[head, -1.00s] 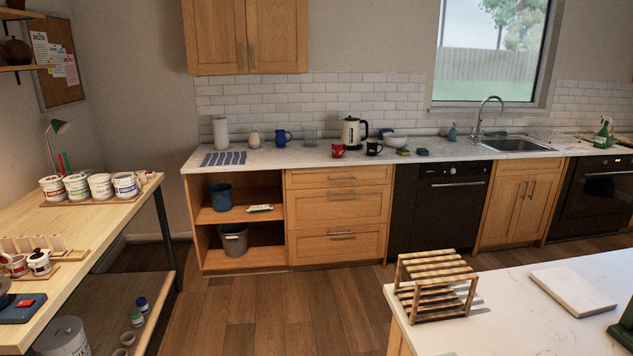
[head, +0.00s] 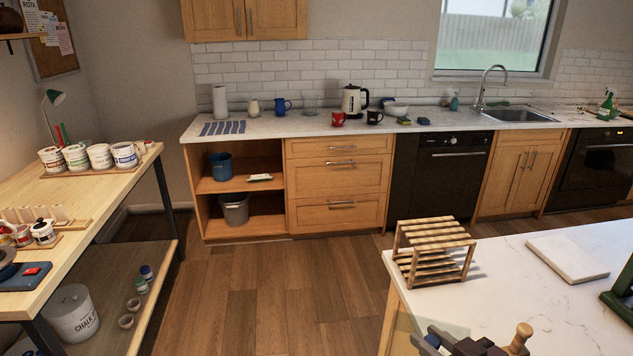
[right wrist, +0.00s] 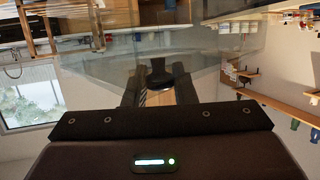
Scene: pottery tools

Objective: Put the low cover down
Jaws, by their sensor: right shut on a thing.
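My right gripper (right wrist: 158,92) shows in the right wrist view, with its two dark fingers closed on a black knob. The knob seems to belong to a clear, glass-like cover (right wrist: 205,68) that spreads beyond the fingertips; its outline is hard to make out. In the head view, dark parts of my right gripper (head: 436,342) show at the bottom edge, over the near edge of the white island. The cover's contact with any surface cannot be told. My left gripper is not in view.
The white island top (head: 510,285) bears a slatted wooden rack (head: 434,250) at its left corner and a pale slab (head: 567,258). A wooden knobbed thing (head: 520,336) shows at the bottom edge. The island top between them is clear. A workbench (head: 85,205) stands at left.

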